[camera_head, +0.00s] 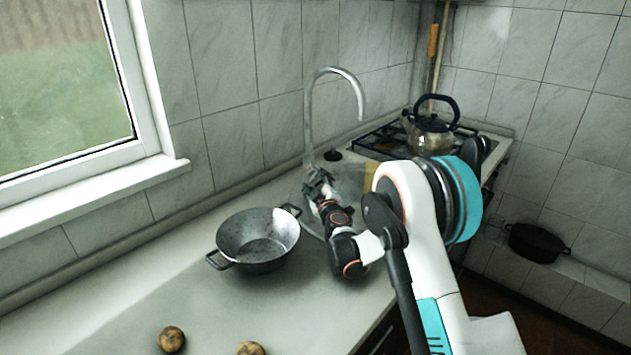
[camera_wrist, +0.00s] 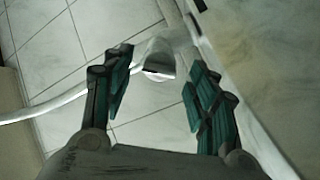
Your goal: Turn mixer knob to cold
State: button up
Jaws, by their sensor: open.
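The mixer (camera_head: 309,115) is a tall, curved metal faucet rising from the sink area at the counter's back wall. My gripper (camera_head: 317,180) is at the mixer's base in the head view and hides the knob there. In the wrist view, my gripper (camera_wrist: 161,64) is open, with its green fingers apart. A pale rounded part with a dark end, seemingly the mixer knob (camera_wrist: 160,56), shows between the fingertips. I cannot tell whether a finger touches it. The pale curved spout (camera_wrist: 50,103) runs off to the left. The knob's hot or cold setting is not readable.
A grey enamel pot (camera_head: 258,238) with two handles stands on the counter, left of my arm. Two round brown items (camera_head: 172,339) lie at the front. A kettle (camera_head: 430,132) is on the stove behind. A black pot (camera_head: 537,243) sits at the right.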

jog(key=v, duration=1)
jog(key=shift+s, duration=0.2)
